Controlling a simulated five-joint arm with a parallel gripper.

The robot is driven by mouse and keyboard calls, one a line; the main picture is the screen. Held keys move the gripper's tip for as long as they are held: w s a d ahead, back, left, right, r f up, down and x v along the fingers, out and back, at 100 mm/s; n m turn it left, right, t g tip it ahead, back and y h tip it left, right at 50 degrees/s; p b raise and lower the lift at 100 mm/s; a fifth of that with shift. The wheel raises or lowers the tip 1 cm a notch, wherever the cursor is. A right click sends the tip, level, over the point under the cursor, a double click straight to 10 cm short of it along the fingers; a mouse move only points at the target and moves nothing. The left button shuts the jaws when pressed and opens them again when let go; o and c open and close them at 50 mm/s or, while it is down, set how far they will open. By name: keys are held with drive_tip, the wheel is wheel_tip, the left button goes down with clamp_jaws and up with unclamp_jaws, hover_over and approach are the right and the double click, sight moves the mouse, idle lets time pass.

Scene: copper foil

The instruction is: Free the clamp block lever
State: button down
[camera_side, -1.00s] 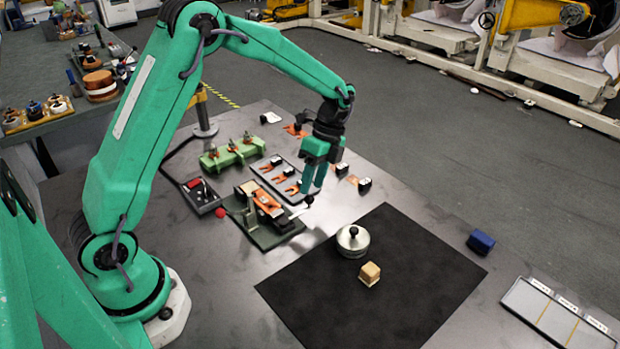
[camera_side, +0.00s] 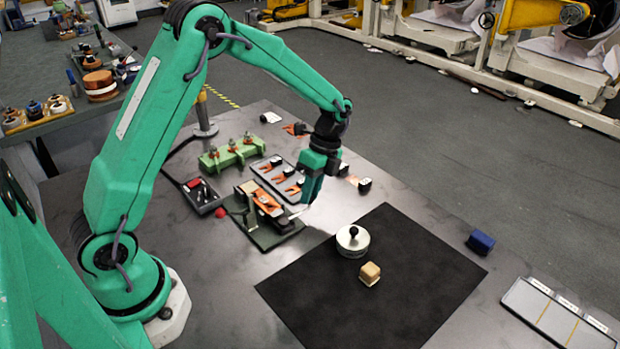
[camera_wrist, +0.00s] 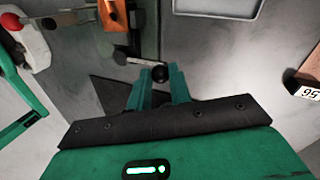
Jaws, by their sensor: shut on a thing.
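The clamp block (camera_side: 277,233) has a dark green base with an orange copper-coloured piece (camera_side: 263,199) on it. Its thin metal lever (camera_wrist: 140,61) ends in a black ball knob (camera_wrist: 159,74). The lever also shows in the side view (camera_side: 296,212), at the block's right end. My gripper (camera_side: 308,199) points down there, its fingers shut on the knob. In the wrist view, my gripper's fingertips (camera_wrist: 160,73) stand on either side of the knob. The side view hides the knob behind the fingers.
A red-knobbed handle (camera_side: 221,213) stands at the block's left. A grey tray (camera_side: 272,160) of orange forked pieces and a green fixture (camera_side: 232,153) lie behind. On the black mat (camera_side: 420,275) are a silver round weight (camera_side: 352,243) and a wooden block (camera_side: 369,273).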

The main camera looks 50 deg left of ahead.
drive_tip(key=shift+d, duration=0.15)
drive_tip(key=shift+d+m, duration=0.7)
drive_tip(key=shift+m, duration=0.4)
drive_tip(key=shift+s+d+m, duration=0.2)
drive_tip(key=shift+d+m, duration=0.4)
drive_tip(key=shift+m, duration=0.3)
drive_tip(key=shift+s+d+m, duration=0.15)
drive_tip(key=shift+d+m, duration=0.45)
drive_tip(key=shift+m, duration=0.3)
drive_tip(key=c, duration=1.3)
unclamp_jaws()
drive_tip(key=shift+r, duration=0.15)
drive_tip(key=shift+v, duration=3.8)
drive_tip(key=shift+d, duration=0.1)
